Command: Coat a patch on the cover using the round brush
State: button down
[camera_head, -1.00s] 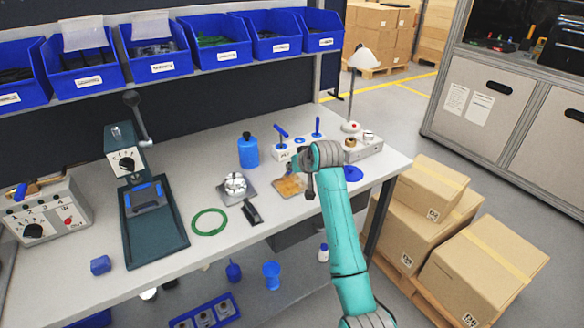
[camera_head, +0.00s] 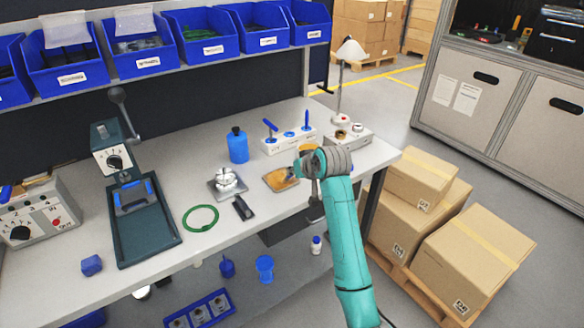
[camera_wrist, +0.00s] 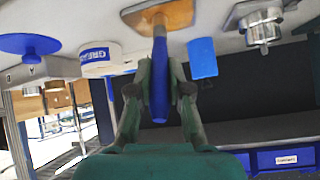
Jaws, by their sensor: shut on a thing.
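My gripper (camera_wrist: 160,80) is shut on the blue handle of a brush (camera_wrist: 159,98) in the wrist view. The brush's far end points at an orange-brown plate (camera_wrist: 178,15), which looks like the cover. I cannot tell whether the bristles touch it. In the head view the plate (camera_head: 272,181) lies on the bench just left of my wrist, which hides the brush and most of the gripper. A white tin marked as grease (camera_wrist: 112,58) stands beside the plate in the wrist view.
A white rack (camera_head: 279,146) with blue-handled tools stands behind the plate. A blue bottle (camera_head: 238,146), a silver part (camera_head: 226,179) on a grey plate, a dark block (camera_head: 243,208) and a green ring (camera_head: 201,228) lie to the left. A blue disc (camera_wrist: 28,44) shows in the wrist view.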

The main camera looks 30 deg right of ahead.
jog(key=shift+w+d, duration=0.15)
jog(key=shift+w, duration=0.9)
jog(key=shift+w+d, duration=0.2)
jog(key=shift+w, duration=0.9)
jog(key=shift+w+d, duration=0.15)
jog(key=shift+w, duration=0.9)
jog(key=shift+d, duration=0.55)
jog(key=shift+s, duration=3.95)
jog(key=shift+w, duration=4)
jog(key=shift+a, duration=0.55)
jog(key=shift+s, duration=4)
jog(key=shift+w+a, duration=0.3)
jog(key=shift+w, duration=0.75)
jog(key=shift+w+a, duration=0.25)
jog(key=shift+w, duration=0.75)
